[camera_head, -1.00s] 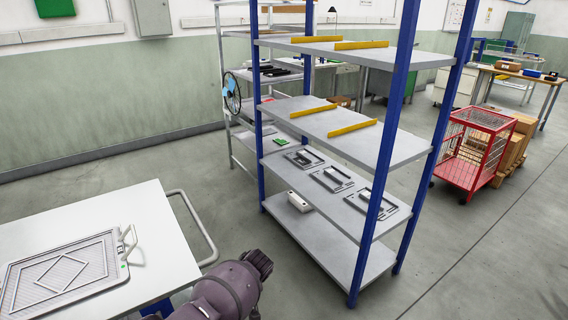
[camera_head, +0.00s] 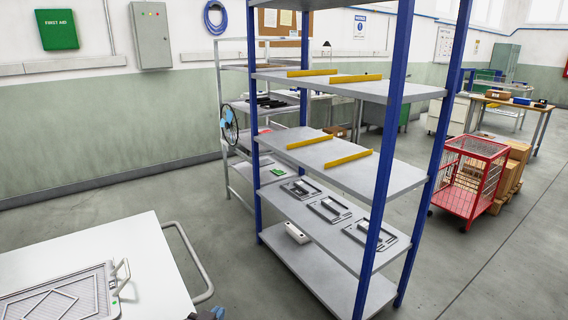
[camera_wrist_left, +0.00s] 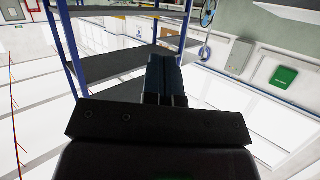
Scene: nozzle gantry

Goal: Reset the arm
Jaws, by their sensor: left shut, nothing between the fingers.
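My left gripper (camera_head: 207,314) barely shows at the bottom edge of the head view, beside the right side of the white table. In the left wrist view its two dark fingers (camera_wrist_left: 165,80) lie together, shut with nothing between them. They point toward the shelf area, clear of any object. Most of my left arm is outside the head view. My right gripper is in neither view.
A blue-post shelf (camera_head: 335,158) with yellow strips and small trays stands ahead. A white table (camera_head: 150,270) with a patterned tray (camera_head: 60,295) and a grey rail (camera_head: 195,262) is at lower left. A red cage cart (camera_head: 470,180) stands right. Floor between is clear.

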